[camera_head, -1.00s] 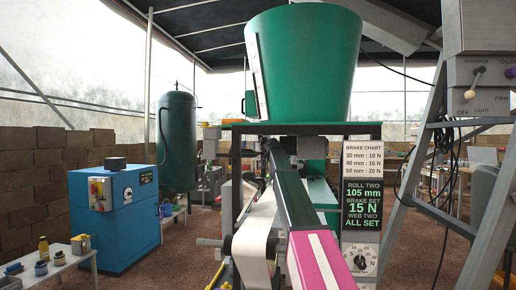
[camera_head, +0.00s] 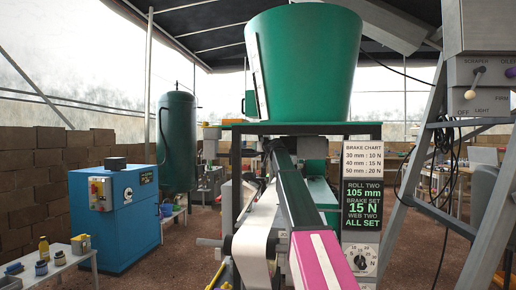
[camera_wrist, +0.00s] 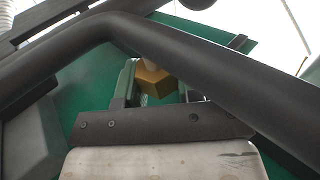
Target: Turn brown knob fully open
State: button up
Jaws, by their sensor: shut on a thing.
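The brown knob (camera_wrist: 153,80) shows in the wrist view as a small ochre-brown block with flat sides. It sits between the two green-edged fingers of my gripper (camera_wrist: 156,84), which is shut on it. The far side of the knob is hidden, and its turn angle cannot be read. In the head view my pink and dark arm reaches forward under the green hopper (camera_head: 305,65). The knob and my fingertips cannot be made out there.
A thick dark bar (camera_wrist: 215,65) crosses the wrist view close to my gripper. In the head view a white paper web (camera_head: 255,235) runs beside my arm. A dial (camera_head: 361,260) sits below the brake signs (camera_head: 368,205). A blue cabinet (camera_head: 115,220) stands left.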

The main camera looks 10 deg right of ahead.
jog(key=n+g+y, duration=0.6)
jog(key=y, duration=0.1)
jog(key=shift+w, duration=0.15)
jog(key=shift+s+n+g+y, duration=0.1)
jog(key=shift+n+g+y, duration=0.7)
jog(key=shift+n+g, duration=0.65)
jog(key=shift+s+n+g+y, duration=0.1)
jog(key=shift+n+g+y, duration=0.8)
jog(key=shift+g, duration=0.95)
jog(key=o, duration=0.9)
jog(key=shift+o, duration=0.2)
jog(key=shift+s, duration=0.15)
